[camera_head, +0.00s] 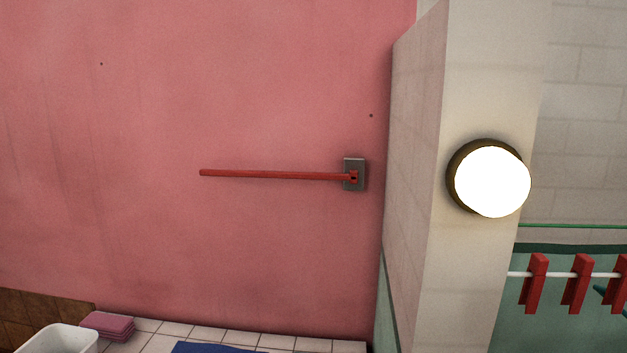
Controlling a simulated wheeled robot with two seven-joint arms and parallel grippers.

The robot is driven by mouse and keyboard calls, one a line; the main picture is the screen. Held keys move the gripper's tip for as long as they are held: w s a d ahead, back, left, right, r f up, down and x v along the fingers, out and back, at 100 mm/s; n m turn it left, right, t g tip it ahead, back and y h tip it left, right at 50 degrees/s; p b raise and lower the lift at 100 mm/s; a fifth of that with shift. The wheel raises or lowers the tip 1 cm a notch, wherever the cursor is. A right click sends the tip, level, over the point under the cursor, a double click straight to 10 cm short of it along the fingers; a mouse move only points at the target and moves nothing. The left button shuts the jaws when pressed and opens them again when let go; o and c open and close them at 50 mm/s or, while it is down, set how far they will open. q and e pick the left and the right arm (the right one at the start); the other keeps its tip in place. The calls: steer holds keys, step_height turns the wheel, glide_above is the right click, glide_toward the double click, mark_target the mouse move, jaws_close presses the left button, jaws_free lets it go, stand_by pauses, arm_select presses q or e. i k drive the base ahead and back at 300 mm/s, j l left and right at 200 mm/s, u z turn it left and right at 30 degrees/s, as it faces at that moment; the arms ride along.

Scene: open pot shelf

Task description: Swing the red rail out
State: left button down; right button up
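The red rail (270,175) is a thin straight bar in front of the pink wall. Its right end meets a grey metal wall bracket (354,174). The rail runs nearly level to the left from the bracket, and its left end is free. It looks close along the wall, but the exact gap cannot be told. Neither of my grippers shows in this view.
A pale pillar (480,80) with a lit round lamp (491,181) juts out right of the rail. Red clips (576,284) hang on a bar at the far right. A white bin (62,340), folded pink cloths (107,325) and a blue mat (215,348) lie low down. The wall around the rail is clear.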

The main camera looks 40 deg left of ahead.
mark_target(353, 178)
steer(key=u, duration=1.6)
